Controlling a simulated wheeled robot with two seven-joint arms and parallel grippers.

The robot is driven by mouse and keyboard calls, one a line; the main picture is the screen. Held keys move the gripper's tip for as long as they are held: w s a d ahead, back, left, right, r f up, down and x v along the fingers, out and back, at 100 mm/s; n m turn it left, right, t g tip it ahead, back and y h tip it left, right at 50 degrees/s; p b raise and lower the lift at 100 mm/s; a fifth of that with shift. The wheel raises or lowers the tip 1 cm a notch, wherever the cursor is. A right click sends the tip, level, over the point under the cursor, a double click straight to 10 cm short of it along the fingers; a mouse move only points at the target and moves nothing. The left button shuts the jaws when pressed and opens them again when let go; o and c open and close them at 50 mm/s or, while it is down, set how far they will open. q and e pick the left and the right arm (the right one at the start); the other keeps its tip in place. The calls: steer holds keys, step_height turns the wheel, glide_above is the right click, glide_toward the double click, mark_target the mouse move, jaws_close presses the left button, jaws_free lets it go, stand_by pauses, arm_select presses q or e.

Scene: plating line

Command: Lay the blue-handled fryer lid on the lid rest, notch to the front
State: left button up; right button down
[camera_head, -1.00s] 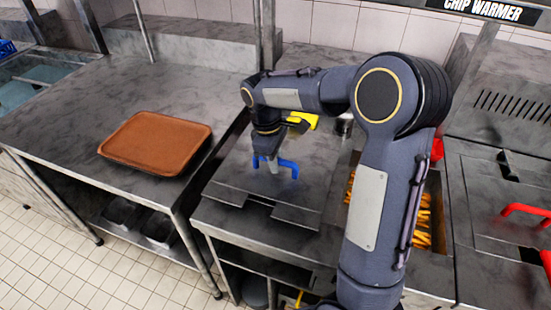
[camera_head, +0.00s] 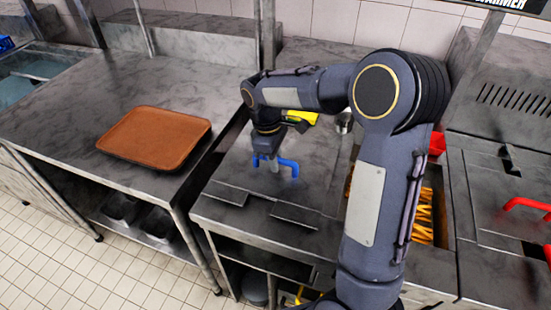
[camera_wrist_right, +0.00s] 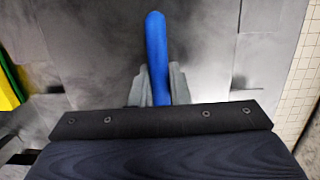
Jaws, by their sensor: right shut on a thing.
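The fryer lid (camera_head: 312,178) is a flat grey metal plate with a blue handle (camera_head: 289,167). It lies over the steel unit in the middle of the head view. A notch shows in its front edge, facing the near side. My right gripper (camera_head: 271,166) is shut on the blue handle, which also shows between the fingers in the right wrist view (camera_wrist_right: 156,50). I cannot tell whether the lid touches the surface under it or hangs just above. The lid rest is not clearly distinguishable. My left gripper is not in view.
A brown tray (camera_head: 155,137) lies on the steel table to the left. Fries (camera_head: 420,215) sit in a bay right of my arm. A red-handled lid (camera_head: 490,235) is at the far right. A yellow object (camera_head: 299,117) is behind my gripper.

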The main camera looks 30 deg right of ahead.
stand_by(0.3)
steer(key=c, duration=1.3)
jaws_free()
steer(key=shift+f, duration=0.1)
steer(key=r, duration=0.5)
steer(key=w+r, duration=0.1)
steer(key=r, duration=0.2)
steer(key=shift+a, duration=0.35)
steer(key=shift+s+r, duration=0.1)
steer(key=shift+s, duration=0.3)
steer(key=s+a+f+m+t+y, duration=0.1)
steer(key=s+m, duration=0.4)
steer(key=s, duration=0.6)
steer(key=s+a+m+t+y, duration=0.4)
steer(key=s+a+t, duration=0.1)
steer(key=s, duration=0.6)
steer(key=shift+s+a+f+m+t, duration=0.2)
steer(key=shift+a+f+m+t, duration=0.1)
steer(key=shift+f+m+t, duration=0.15)
